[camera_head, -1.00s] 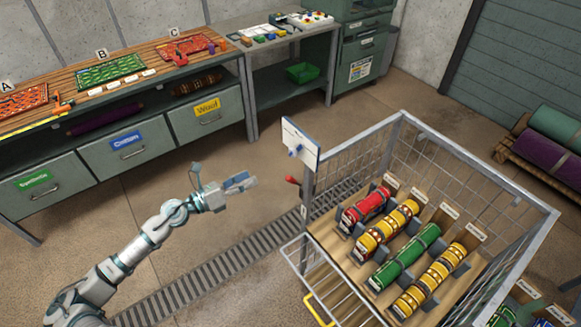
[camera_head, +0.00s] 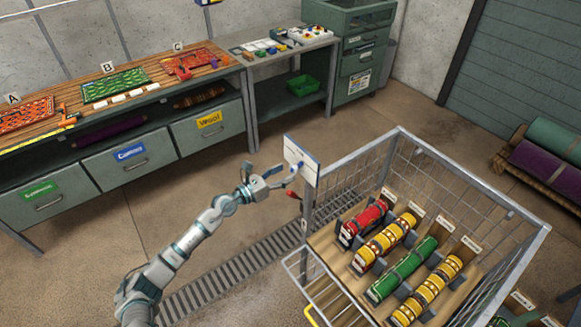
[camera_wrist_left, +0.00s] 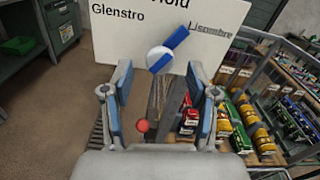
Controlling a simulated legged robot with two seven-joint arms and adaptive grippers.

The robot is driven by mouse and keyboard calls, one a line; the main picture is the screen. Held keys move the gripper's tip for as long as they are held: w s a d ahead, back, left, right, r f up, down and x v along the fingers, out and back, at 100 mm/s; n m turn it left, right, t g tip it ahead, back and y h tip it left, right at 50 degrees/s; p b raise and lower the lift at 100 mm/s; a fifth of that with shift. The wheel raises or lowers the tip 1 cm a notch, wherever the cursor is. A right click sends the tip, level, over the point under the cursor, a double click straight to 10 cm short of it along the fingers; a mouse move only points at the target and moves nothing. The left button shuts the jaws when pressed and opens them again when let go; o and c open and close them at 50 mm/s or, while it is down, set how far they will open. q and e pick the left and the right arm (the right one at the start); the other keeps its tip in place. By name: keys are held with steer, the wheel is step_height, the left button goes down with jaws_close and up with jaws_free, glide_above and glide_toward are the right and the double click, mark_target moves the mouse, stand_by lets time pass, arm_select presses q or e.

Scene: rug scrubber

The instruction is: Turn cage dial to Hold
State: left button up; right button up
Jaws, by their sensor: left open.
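The cage dial (camera_wrist_left: 160,60) is a white round hub with a blue bar on a white panel (camera_wrist_left: 115,40). In the left wrist view the bar slants from lower left to upper right. The panel reads "Glenstro" at left, "Lisombre" at right and a partly cut-off "Hold" at the top. In the head view the panel (camera_head: 296,153) stands on the cage's (camera_head: 399,131) near left corner post. My left gripper (camera_head: 279,178) is open just in front of the panel. In the wrist view its fingers (camera_wrist_left: 160,82) stand either side of the dial's line, apparently without touching it. My right gripper is out of view.
A red-knobbed lever (camera_head: 292,194) sits just below the dial panel. The cage holds red, yellow and green rolls (camera_head: 403,270) on a wooden deck. A workbench with drawers (camera_head: 128,152) stands at the back left. The floor between bench and cage is open.

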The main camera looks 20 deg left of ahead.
mark_target(291, 168)
arm_select(q)
steer(key=shift+x, duration=1.55)
jaws_close()
steer(key=shift+a+r+n+p, duration=0.1)
steer(key=shift+n+p, duration=0.2)
steer(key=shift+r+n+p, duration=0.15)
steer(key=shift+n+p, duration=1.05)
steer(key=shift+n, duration=0.1)
steer(key=shift+n+p, duration=1)
steer(key=shift+n, duration=0.5)
steer(key=shift+a, duration=0.1)
